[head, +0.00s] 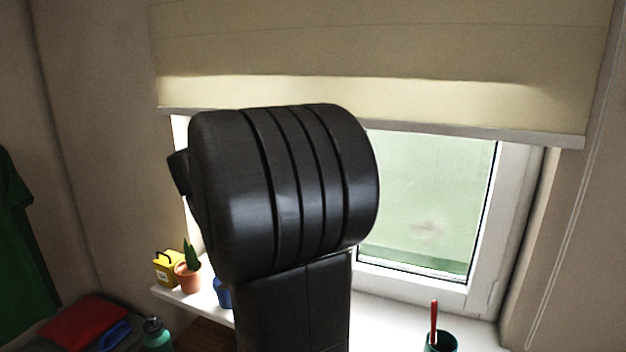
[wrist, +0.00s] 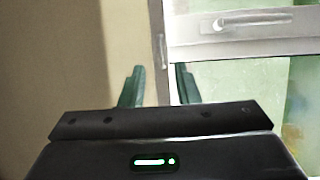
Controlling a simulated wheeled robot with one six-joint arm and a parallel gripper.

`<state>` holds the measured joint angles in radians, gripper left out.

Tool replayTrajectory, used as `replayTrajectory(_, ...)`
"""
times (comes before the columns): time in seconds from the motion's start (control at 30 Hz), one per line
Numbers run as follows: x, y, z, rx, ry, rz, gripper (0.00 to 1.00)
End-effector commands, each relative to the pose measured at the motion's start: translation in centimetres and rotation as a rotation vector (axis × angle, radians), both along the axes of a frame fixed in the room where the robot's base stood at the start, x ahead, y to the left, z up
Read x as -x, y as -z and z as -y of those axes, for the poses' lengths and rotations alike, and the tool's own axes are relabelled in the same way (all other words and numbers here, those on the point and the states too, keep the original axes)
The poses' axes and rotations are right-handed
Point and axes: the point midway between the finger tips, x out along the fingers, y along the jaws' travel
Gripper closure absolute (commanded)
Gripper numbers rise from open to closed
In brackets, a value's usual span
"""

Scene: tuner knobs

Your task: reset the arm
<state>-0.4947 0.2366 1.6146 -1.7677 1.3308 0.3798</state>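My gripper (wrist: 160,85) shows in the wrist view. Its two dark green fingers stand apart with nothing between them, so it is open and empty. In the head view my own black arm fills the middle and hides much of the window (head: 430,205). My gripper's fingers do not show in the head view.
A cream blind (head: 380,50) hangs over the window. The white sill holds a yellow box (head: 167,268), a potted plant (head: 188,278), a blue pot (head: 223,293) and a dark teal cup (head: 441,342) with a red-handled item. A green bottle (head: 157,336) stands lower left.

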Motion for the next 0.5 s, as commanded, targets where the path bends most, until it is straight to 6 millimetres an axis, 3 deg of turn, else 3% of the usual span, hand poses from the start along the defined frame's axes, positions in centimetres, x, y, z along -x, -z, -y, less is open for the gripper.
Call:
replayTrajectory(0.23,-2.7,-0.7,2.9,0.0,0.003,-0.001,0.71)
replayTrajectory(0.5,-4.3,-0.7,4.4,0.001,0.001,-0.001,0.71)
